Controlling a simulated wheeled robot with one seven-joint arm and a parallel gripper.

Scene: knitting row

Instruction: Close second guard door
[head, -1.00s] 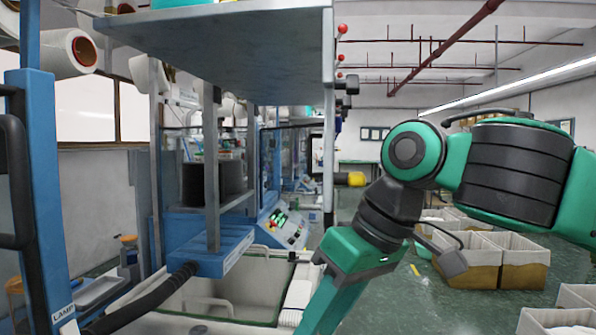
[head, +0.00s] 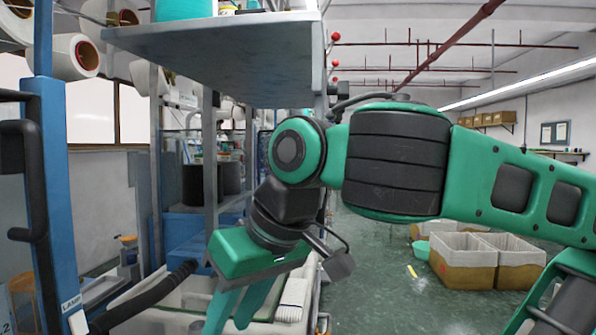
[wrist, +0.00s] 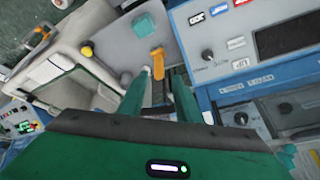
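My gripper (head: 237,312) points down in front of the knitting machine in the head view, its fingertips cut off by the bottom edge. In the wrist view my gripper (wrist: 162,78) shows two green fingers apart, with no object clearly held. An orange handle-like piece (wrist: 157,62) shows just beyond and between the fingertips; I cannot tell whether they touch it. A blue upright frame (head: 52,190) with a black bar handle (head: 30,185) stands at the left of the head view. It may be a guard door; I cannot tell which one, or whether it is open.
A grey shelf (head: 215,65) overhangs the machine above my gripper. A black hose (head: 145,300) crosses the lower left. A blue control panel (wrist: 240,50) with knobs lies right of the fingers in the wrist view. Cardboard boxes (head: 465,270) stand on the open green floor (head: 390,285).

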